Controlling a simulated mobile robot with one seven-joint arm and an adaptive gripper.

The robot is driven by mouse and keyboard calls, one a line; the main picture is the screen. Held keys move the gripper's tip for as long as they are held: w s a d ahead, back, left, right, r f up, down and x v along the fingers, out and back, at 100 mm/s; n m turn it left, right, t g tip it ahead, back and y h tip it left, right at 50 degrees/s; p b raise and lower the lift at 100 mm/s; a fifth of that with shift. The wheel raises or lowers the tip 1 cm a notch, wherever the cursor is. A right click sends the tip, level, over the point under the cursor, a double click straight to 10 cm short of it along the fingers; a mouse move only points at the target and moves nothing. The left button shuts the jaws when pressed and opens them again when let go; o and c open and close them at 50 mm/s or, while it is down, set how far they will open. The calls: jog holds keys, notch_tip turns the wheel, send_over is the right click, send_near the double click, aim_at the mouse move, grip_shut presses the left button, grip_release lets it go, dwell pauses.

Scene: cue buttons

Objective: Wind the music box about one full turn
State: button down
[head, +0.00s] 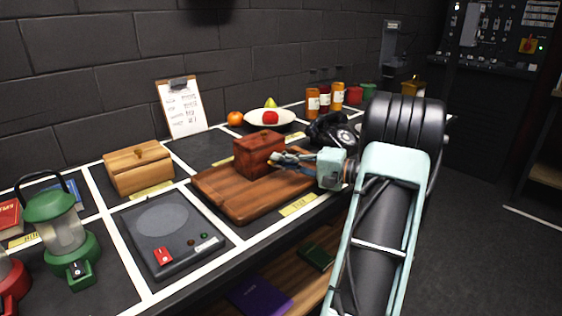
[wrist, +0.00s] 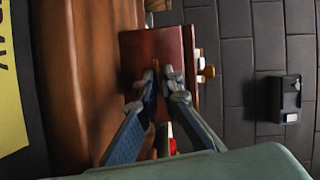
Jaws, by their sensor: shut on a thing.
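The music box (head: 254,148) is a small dark red wooden box on a brown wooden board (head: 225,200). It also shows in the wrist view (wrist: 139,48), turned sideways. My gripper (head: 279,157) is at the box's right side, its fingers close to that face. In the wrist view my gripper (wrist: 162,82) has its two fingers on either side of a thin brown winding key (wrist: 157,78) standing out from the box, and is shut on it. The key's exact shape and angle are mostly hidden by the fingers.
A black telephone (head: 333,131) stands just behind my gripper. A fruit plate (head: 284,117) and several jars are farther back. A grey device (head: 165,221), a light wooden box (head: 138,168) and a green lantern (head: 66,238) stand to the left. The counter's front edge runs below my arm.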

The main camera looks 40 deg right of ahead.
jog(key=c, duration=2.2)
grip_release()
jog(key=v, duration=1.2)
jog(key=shift+d, duration=0.1)
